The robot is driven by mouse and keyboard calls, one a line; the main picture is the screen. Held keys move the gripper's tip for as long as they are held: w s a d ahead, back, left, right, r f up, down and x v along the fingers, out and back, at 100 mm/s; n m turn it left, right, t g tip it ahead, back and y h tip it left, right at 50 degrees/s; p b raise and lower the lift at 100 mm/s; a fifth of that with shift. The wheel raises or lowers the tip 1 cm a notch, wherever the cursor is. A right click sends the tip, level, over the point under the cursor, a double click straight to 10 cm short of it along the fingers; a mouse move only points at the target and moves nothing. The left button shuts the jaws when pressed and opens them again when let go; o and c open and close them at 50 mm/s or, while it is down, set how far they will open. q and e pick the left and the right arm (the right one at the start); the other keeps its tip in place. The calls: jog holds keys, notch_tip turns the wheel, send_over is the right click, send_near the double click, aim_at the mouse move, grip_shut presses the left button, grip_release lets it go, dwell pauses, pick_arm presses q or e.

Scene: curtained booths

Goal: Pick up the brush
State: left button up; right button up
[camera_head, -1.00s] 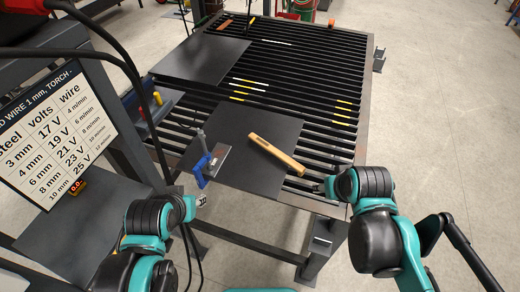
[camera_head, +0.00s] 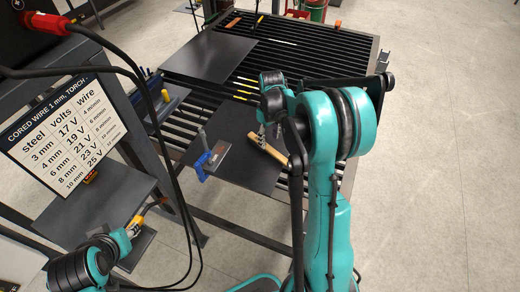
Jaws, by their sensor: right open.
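The brush shows as a pale wooden bar (camera_head: 270,150) lying at a slant on the dark plate (camera_head: 240,178) at the near end of the slatted table. My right arm reaches over the table and hides part of the brush's right end. My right gripper (camera_head: 262,134) is over the brush's upper left part, small and partly covered by the arm. It is open, and I cannot tell whether its fingers touch the wood. My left gripper (camera_head: 136,224) is low at the left, away from the table, and its fingers are not clear.
A blue clamp (camera_head: 207,160) grips the near plate's left edge, left of the brush. A second dark plate (camera_head: 210,55) lies farther back on the slats. Dark cables hang at the left beside a settings sign (camera_head: 62,128). Open floor (camera_head: 440,150) lies to the right.

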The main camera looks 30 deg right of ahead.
aim_at(270, 149)
jog(key=f+b, duration=0.1)
jog(key=f, duration=0.6)
jog(key=shift+d+b, duration=0.2)
jog(key=shift+b, duration=0.15)
jog(key=shift+r, duration=0.1)
grip_shut()
